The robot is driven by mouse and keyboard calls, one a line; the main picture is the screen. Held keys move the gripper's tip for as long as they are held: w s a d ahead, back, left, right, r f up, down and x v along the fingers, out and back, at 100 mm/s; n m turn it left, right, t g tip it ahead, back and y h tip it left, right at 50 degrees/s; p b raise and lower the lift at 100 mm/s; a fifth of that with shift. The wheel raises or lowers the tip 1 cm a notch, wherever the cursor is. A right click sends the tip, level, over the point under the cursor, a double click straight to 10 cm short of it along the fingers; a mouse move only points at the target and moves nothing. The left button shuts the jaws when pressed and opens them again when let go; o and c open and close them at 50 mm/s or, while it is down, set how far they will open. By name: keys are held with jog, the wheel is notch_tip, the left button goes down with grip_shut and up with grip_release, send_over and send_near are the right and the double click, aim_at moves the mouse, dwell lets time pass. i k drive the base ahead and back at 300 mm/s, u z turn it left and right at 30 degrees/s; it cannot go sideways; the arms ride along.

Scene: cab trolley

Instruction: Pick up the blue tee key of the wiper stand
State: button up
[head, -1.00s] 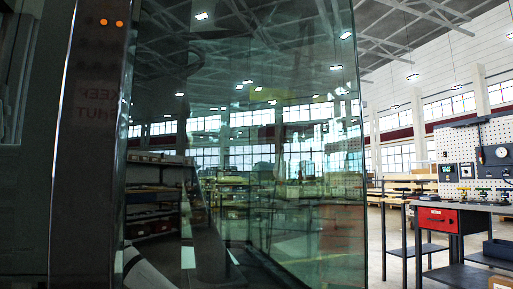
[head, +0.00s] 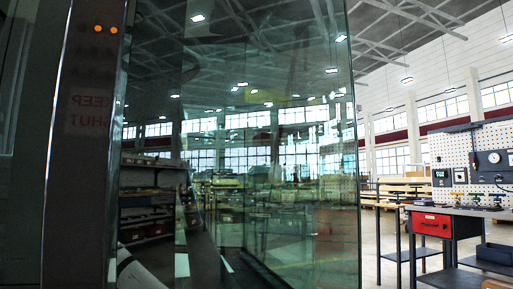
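I cannot make out the blue tee key or the wiper stand for certain. Several small things stand in a row on the workbench top (head: 480,211) at the right, in front of a pegboard. They are too small to tell apart. My gripper is not in view.
A large tinted glass pane (head: 270,190) fills the middle, close to me, with a dark post (head: 82,150) at its left. The workbench has a red drawer (head: 432,225) and a lower shelf. A pegboard (head: 490,160) with gauges rises behind it. Floor shows between pane and bench.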

aim_at(399, 203)
jog(key=u, duration=2.85)
jog(key=k, duration=3.05)
jog(key=z, duration=1.8)
jog(key=i, duration=0.9)
